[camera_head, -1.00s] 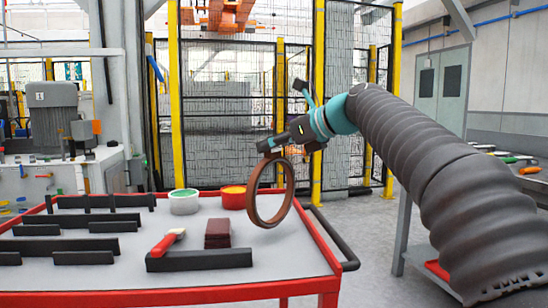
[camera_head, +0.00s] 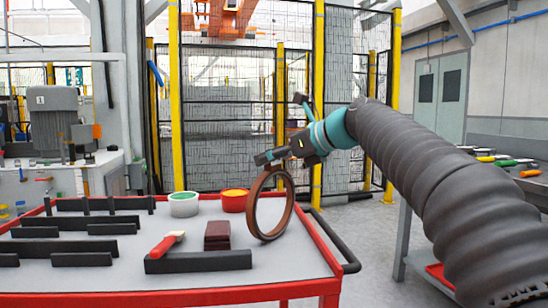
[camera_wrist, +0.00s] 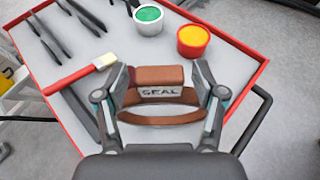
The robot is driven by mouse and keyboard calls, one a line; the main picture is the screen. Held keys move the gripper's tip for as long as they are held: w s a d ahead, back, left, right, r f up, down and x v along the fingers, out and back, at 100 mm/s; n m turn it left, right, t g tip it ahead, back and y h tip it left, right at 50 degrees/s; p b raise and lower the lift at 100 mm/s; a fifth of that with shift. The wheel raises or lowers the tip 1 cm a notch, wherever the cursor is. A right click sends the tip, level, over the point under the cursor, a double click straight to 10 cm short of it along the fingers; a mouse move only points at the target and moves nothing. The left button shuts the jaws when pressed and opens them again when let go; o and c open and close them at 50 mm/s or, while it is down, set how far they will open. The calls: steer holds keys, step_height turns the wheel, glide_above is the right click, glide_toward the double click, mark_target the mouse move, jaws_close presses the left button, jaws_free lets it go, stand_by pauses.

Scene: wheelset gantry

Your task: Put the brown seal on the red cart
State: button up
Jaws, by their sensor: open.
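The brown seal (camera_head: 252,214) is a large ring standing nearly upright at the right part of the red cart (camera_head: 190,297). Its lower edge appears to meet the grey top. My gripper (camera_head: 262,158) is at the ring's upper edge. In the wrist view my gripper (camera_wrist: 162,74) is open, with one finger on each side of the brown seal (camera_wrist: 160,121). Whether a finger touches the ring cannot be told. A "SEAL" label shows between the fingers.
A green-topped tin (camera_head: 184,206) and a yellow-topped tin (camera_head: 233,202) stand behind the ring. A brown block (camera_head: 217,234), a red-handled brush (camera_head: 165,245) and dark bars (camera_head: 198,262) lie to its left. The cart's right edge is close.

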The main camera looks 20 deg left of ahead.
steer(key=shift+d+r, duration=0.1)
steer(key=shift+r, duration=0.1)
steer(key=v, duration=1.2)
steer(key=shift+p, duration=0.35)
steer(key=shift+f, duration=0.1)
steer(key=s+d+f+n+h, duration=0.4)
steer(key=s+d+f+n, duration=0.3)
steer(key=f, duration=0.5)
steer(key=s+d+f+n+h, duration=0.4)
steer(key=s+d+f+n, duration=0.3)
steer(key=s+d+f, duration=0.3)
steer(key=s+d+f+n+t+h, duration=0.1)
steer(key=s+d+f+n+h, duration=0.3)
steer(key=f, duration=1.2)
steer(key=s+d+n, duration=0.3)
steer(key=s+d, duration=0.2)
steer(key=shift+s+n+h, duration=0.3)
steer(key=shift+n+h, duration=0.1)
steer(key=shift+a+f, duration=0.1)
